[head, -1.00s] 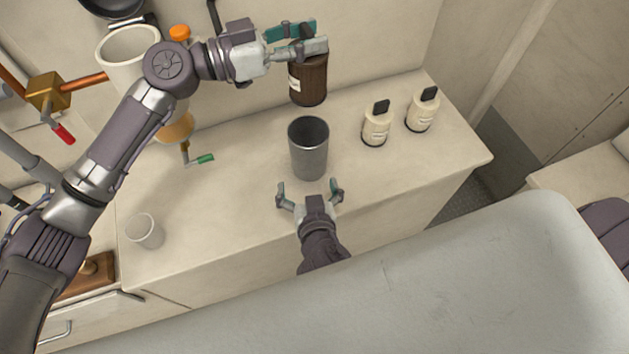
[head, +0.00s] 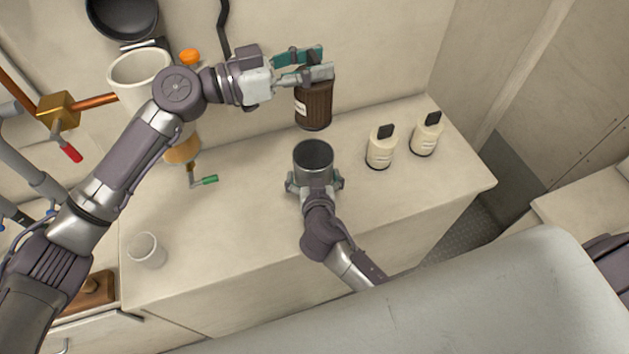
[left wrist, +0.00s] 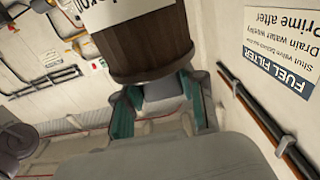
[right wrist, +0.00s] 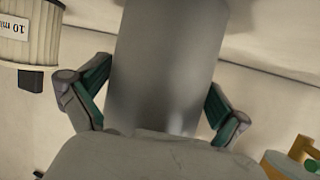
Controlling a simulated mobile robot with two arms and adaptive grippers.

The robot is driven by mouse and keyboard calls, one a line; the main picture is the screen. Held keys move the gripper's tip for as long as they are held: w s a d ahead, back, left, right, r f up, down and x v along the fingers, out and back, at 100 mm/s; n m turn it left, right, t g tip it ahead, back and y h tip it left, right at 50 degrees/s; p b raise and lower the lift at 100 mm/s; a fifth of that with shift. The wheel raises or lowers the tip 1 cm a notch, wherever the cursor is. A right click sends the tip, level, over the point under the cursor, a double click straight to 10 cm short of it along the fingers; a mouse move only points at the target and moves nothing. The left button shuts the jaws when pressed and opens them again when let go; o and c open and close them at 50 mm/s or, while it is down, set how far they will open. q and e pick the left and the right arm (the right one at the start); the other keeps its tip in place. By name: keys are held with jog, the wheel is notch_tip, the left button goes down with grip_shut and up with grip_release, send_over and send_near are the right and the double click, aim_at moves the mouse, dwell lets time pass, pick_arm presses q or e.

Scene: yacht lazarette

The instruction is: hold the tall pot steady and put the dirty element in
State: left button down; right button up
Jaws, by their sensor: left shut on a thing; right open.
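The dirty element (head: 314,108) is a dark brown pleated cylinder with a white label. My left gripper (head: 318,66) is shut on its upper end and holds it upright, above and behind the pot. The element also fills the upper part of the left wrist view (left wrist: 145,45). The tall pot (head: 313,160) is a grey metal cylinder, open at the top, standing upright on the counter. My right gripper (head: 314,183) is open, with one finger on each side of the pot. In the right wrist view the pot (right wrist: 165,70) stands between the fingers; contact is unclear.
Two cream cylinders with black tops (head: 380,148) (head: 426,135) stand to the right of the pot. A pale cup (head: 147,251) is at the counter's left. A white container (head: 140,75) and green-handled valve (head: 205,180) are at the back left. The counter's middle left is clear.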

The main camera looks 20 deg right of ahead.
jog(key=c, duration=1)
